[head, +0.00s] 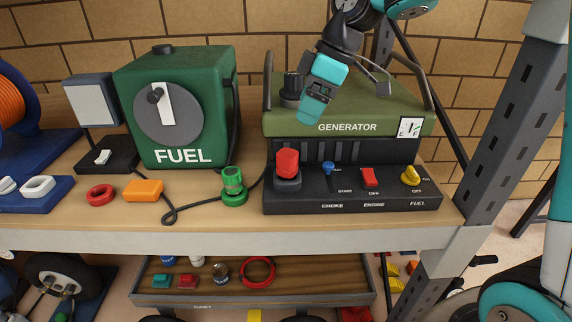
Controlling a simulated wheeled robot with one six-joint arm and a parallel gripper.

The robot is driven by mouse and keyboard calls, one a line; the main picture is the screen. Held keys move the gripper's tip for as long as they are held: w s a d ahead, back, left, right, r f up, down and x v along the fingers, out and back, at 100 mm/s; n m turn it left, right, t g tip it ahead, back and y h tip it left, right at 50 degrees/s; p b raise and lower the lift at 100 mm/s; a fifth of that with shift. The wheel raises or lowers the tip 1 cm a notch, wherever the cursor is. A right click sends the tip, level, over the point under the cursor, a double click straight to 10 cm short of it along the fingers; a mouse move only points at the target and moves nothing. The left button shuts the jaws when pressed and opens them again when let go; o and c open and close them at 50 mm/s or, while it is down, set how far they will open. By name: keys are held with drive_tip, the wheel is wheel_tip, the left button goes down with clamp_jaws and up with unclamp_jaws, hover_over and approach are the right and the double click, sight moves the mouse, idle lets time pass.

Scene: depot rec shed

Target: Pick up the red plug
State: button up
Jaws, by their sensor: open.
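A smaller red block (188,282) lies beside a teal one on the cart below. I cannot tell for certain which of these is the red plug. My gripper (309,112) points down in front of the green generator's upper left part, above and slightly right of the upright red piece. It is open, apart from that piece, and nothing shows in it. Its fingertips are partly hard to make out.
The generator (347,110) and its panel (350,196) stand at the shelf's right. A grey post (500,125) stands right.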

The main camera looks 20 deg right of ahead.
sight(286, 153)
drive_tip(key=w+d+n, duration=0.1)
drive_tip(key=w+d, duration=0.2)
drive_tip(key=w, duration=0.1)
drive_tip(key=p+x, duration=0.1)
drive_tip(key=x, duration=0.4)
drive_tip(key=p+x, duration=0.2)
drive_tip(key=x, duration=0.4)
drive_tip(key=shift+w+f, duration=0.15)
drive_tip(key=shift+w, duration=0.1)
drive_tip(key=shift+p+x, duration=1.45)
drive_tip(key=shift+x, duration=1.55)
drive_tip(key=shift+w, duration=0.1)
drive_tip(key=c, duration=1)
wheel_tip(286, 153, up, 10)
drive_tip(key=b, duration=0.3)
